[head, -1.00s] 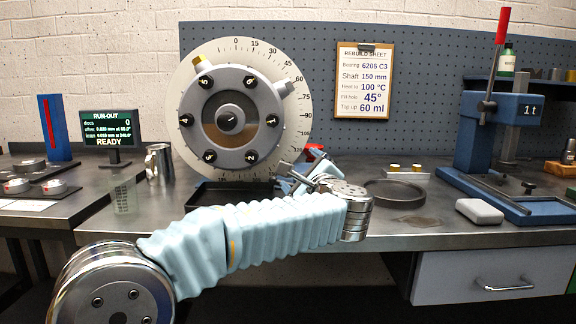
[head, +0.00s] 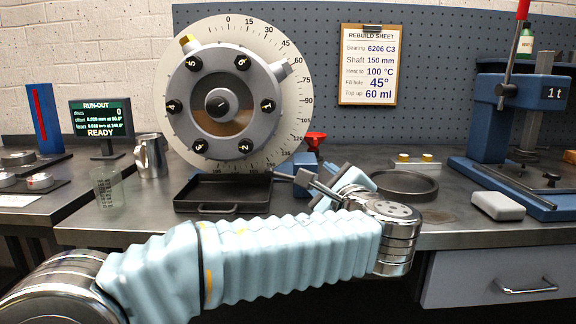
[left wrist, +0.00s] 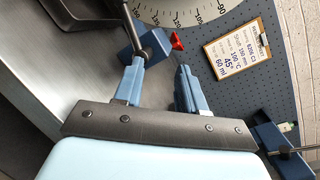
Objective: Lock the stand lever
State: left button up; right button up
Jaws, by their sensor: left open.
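The stand lever is seen by its red handle (head: 315,139), above a blue block (head: 306,163) at the lower right of the round rotor (head: 218,103). In the left wrist view the red handle (left wrist: 176,41) sticks out right of the blue block (left wrist: 132,48), beside a dark rod. My left gripper (head: 312,184) is open and empty in front of the block. In the left wrist view its fingers (left wrist: 160,68) point at the block and handle; the left fingertip lies close to the block's lower edge, and touching cannot be told. My right gripper is not in view.
A black tray (head: 222,193) lies below the rotor, with a glass beaker (head: 106,187) and steel jug (head: 151,155) left of it. A dark round dish (head: 405,186) and a blue press (head: 490,130) stand to the right. The bench front between dish and grey case (head: 498,206) is clear.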

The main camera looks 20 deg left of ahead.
pick_arm(q)
jog(key=shift+v, duration=1.1)
jog(key=shift+a+r+v, duration=0.1)
jog(key=shift+r+v, duration=0.1)
jog(key=shift+v, duration=0.95)
jog(key=shift+a+r+v, duration=0.15)
jog(key=shift+r+v, duration=0.05)
jog(key=shift+v, duration=0.9)
jog(key=shift+s, duration=0.15)
jog(key=v, duration=1.3)
jog(key=shift+s+d, duration=0.25)
jog(key=shift+s, duration=0.1)
